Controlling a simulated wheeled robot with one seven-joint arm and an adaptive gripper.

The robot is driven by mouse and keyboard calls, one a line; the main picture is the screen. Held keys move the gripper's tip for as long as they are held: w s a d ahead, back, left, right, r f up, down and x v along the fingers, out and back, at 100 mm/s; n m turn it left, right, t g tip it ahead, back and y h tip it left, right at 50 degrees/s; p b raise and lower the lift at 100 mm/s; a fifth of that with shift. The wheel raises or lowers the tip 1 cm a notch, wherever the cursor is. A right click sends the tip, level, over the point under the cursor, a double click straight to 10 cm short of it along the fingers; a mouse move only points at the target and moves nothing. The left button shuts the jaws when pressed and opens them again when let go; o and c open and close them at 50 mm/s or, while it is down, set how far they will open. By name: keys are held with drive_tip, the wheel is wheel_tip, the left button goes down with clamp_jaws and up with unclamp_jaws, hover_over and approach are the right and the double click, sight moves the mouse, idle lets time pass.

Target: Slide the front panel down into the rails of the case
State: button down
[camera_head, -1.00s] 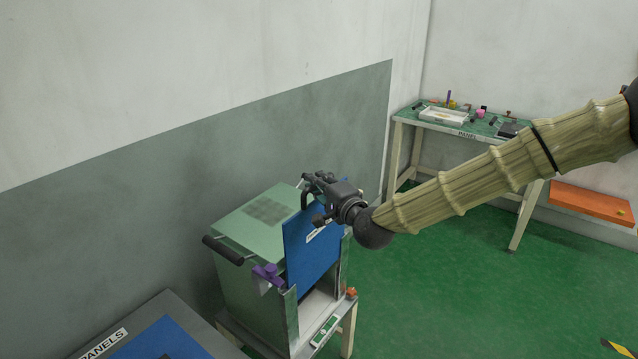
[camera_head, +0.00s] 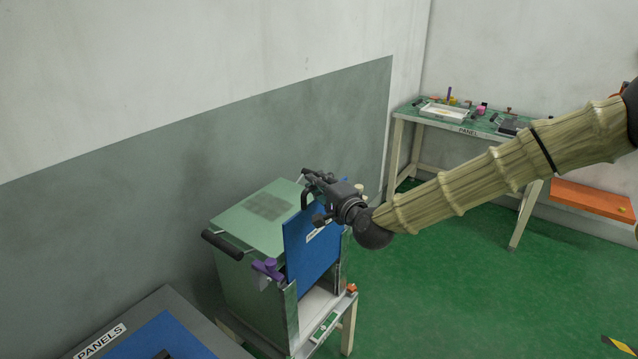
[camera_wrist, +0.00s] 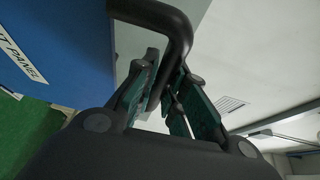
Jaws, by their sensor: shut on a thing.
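The blue front panel (camera_head: 311,262) stands upright at the front of the green case (camera_head: 243,283) in the head view. Its lower part is between the metal rails (camera_head: 291,318) at the case's front, with an open gap below it. The panel and its label also show in the wrist view (camera_wrist: 68,45). My gripper (camera_head: 311,190) is at the panel's top, shut on its black handle (camera_wrist: 180,30). The fingers (camera_wrist: 165,92) show on the handle bar in the wrist view. The panel's far edge is partly hidden by my gripper and arm.
A purple clamp (camera_head: 268,269) sits on the case's left front edge, beside the panel. A black side handle (camera_head: 222,247) juts out left. A grey table marked PANELS (camera_head: 187,301) is at lower left. A green workbench (camera_head: 470,128) with small items stands behind.

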sight(318, 234)
wheel_tip(318, 234, down, 13)
drive_tip(key=b, duration=0.9)
drive_tip(key=shift+f, duration=0.15)
idle(5.9)
drive_tip(key=c, duration=1.4)
unclamp_jaws()
drive_tip(key=shift+s, duration=0.1)
drive_tip(key=shift+f, duration=0.1)
